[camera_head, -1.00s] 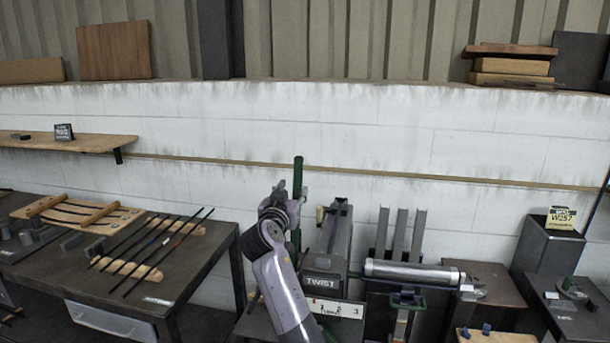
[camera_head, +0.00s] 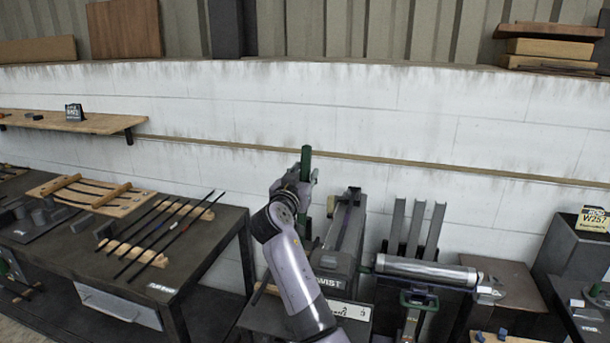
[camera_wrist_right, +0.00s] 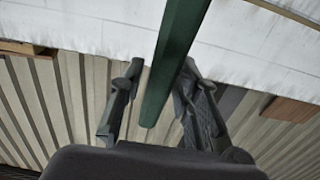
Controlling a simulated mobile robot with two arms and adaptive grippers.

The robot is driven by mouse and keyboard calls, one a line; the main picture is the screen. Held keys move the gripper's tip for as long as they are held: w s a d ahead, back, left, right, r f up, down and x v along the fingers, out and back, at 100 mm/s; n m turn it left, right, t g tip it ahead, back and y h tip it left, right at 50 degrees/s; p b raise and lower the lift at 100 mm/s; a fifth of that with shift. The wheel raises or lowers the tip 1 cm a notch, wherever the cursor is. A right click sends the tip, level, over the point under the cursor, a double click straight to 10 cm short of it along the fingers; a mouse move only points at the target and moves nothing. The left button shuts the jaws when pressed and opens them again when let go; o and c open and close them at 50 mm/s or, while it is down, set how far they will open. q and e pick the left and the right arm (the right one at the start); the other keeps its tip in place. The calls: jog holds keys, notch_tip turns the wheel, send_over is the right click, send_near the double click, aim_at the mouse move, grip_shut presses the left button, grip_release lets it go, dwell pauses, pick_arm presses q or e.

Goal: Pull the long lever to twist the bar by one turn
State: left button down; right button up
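The long green lever (camera_head: 306,160) stands nearly upright beside the grey twist machine (camera_head: 333,262). My right gripper (camera_head: 304,184) is at the upper part of the lever. In the right wrist view the lever (camera_wrist_right: 172,60) passes between the two fingers of my right gripper (camera_wrist_right: 155,100). The fingers are apart. A gap shows on the left side of the lever, and the right finger lies close to it or touches it. I cannot make out the bar to be twisted in the machine. My left gripper is not in view.
A metal cylinder (camera_head: 425,270) lies right of the machine, before upright grey channels (camera_head: 416,225). A dark table (camera_head: 195,265) with thin rods (camera_head: 165,235) stands on the left. A white wall (camera_head: 400,125) runs close behind the lever. A number plate (camera_head: 349,311) is at the machine's front.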

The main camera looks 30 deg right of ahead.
jog(key=shift+d, duration=0.1)
grip_shut()
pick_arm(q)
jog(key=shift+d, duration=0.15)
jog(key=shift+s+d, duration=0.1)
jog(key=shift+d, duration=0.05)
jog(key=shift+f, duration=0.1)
